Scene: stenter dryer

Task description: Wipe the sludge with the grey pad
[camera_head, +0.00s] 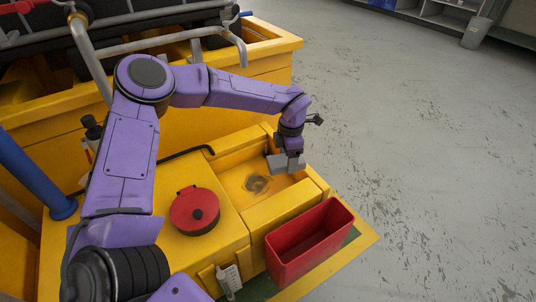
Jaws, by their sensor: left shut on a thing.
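A dark brownish patch of sludge (257,184) lies on the floor of a shallow yellow recess (238,178). My left arm reaches over from the left, and my left gripper (289,153) points down at the recess's far right part. It is shut on the grey pad (286,164), a small flat grey block. The pad is to the right of and a little behind the sludge; whether it touches the surface I cannot tell. My right gripper is not in view.
A round red lidded container (195,211) stands on the yellow top left of the recess. An open red bin (305,243) stands in front of the recess. A black bent rod (185,155) lies behind. Grey floor is open at right.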

